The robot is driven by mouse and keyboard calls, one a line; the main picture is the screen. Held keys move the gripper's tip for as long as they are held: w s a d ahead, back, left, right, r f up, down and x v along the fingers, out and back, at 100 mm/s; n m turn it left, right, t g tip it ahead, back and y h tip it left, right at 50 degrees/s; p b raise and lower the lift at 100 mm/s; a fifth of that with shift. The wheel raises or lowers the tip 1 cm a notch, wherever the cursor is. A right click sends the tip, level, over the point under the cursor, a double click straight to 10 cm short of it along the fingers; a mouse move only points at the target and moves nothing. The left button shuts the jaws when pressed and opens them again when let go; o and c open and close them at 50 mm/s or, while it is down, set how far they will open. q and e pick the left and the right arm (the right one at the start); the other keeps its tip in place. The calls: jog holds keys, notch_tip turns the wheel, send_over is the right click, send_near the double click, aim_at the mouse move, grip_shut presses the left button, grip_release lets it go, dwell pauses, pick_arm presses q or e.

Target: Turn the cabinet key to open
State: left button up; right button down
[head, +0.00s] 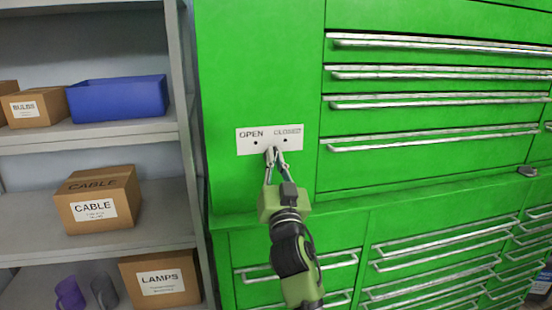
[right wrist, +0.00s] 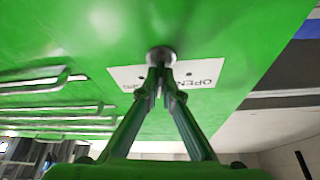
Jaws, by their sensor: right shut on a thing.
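The green cabinet (head: 260,60) fills the middle and right of the head view. A white plate (head: 243,147) on its front reads OPEN on the left and CLOSED on the right, with a dark dot under each word. My right gripper (head: 271,156) is at the plate's lower edge, shut on the key. The fingers mostly hide the key in both views. In the right wrist view the plate (right wrist: 205,75) appears upside down, and the round lock (right wrist: 161,56) shows just beyond the fingertips (right wrist: 160,82). The key's exact angle cannot be told. My left gripper is not in view.
A grey shelf unit (head: 150,135) stands left of the cabinet, holding a blue bin (head: 118,98), a BULBS box (head: 35,107), a CABLE box (head: 98,200) and a LAMPS box (head: 160,278). Drawers with metal handles (head: 430,101) lie right of the plate. A ledge (head: 420,190) juts out below it.

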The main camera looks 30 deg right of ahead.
jog(key=n+y+p, duration=0.1)
jog(key=n+y, duration=0.1)
jog(key=n, duration=0.2)
jog(key=shift+t, duration=0.4)
jog(key=n+y+p, duration=0.1)
jog(key=n, duration=0.1)
jog(key=n+y+p, duration=0.2)
jog(key=n, duration=0.1)
jog(key=shift+w+a+n, duration=0.1)
jog(key=shift+a+n, duration=0.05)
jog(key=shift+n, duration=0.15)
jog(key=n+y+p, duration=0.1)
jog(key=n, duration=0.1)
jog(key=n+y+p, duration=0.1)
jog(key=n+p, duration=0.1)
jog(key=n, duration=0.1)
jog(key=shift+a+f+y, duration=0.1)
jog(key=shift+a+y, duration=0.05)
jog(key=shift+y, duration=0.15)
jog(key=shift+f+n+g+y+p, duration=0.1)
jog(key=shift+n+g+y+p, duration=0.3)
jog(key=shift+n+p, duration=0.4)
jog(key=c, duration=2.3)
grip_release()
jog(key=shift+o, duration=0.3)
jog(key=shift+w+f, duration=0.1)
jog(key=shift+w, duration=0.05)
